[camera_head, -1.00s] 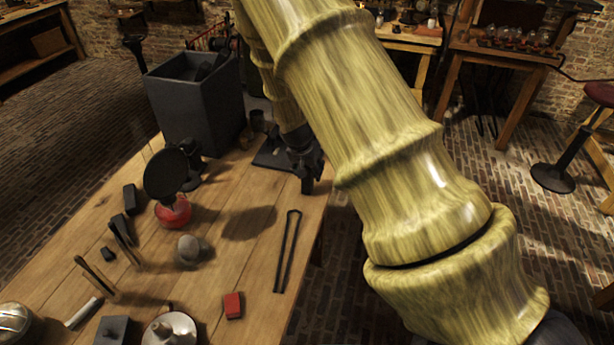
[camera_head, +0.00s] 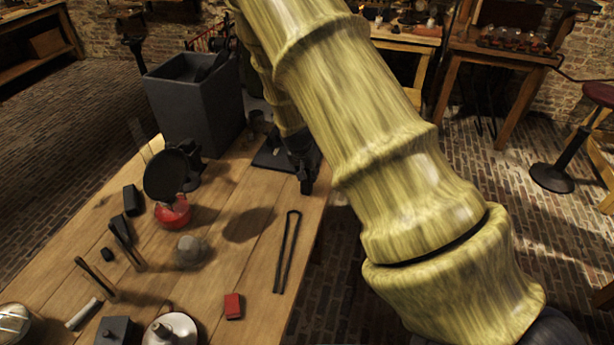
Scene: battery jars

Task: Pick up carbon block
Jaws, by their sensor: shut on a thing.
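My gripper (camera_head: 304,178) is dark and points down near the table's right edge, at the front right of a flat dark slab. It is shut on a small dark block (camera_head: 306,187), which looks like a carbon block; the jaws and the block blend together, so its outline is hard to make out.
The flat dark slab (camera_head: 268,158) lies beside the gripper. A large grey bin (camera_head: 195,105) stands behind. A round black disc (camera_head: 165,176), a red vessel (camera_head: 173,213), a grey lump (camera_head: 190,252), long tongs (camera_head: 287,250) and a red block (camera_head: 233,306) are on the wooden table (camera_head: 215,275).

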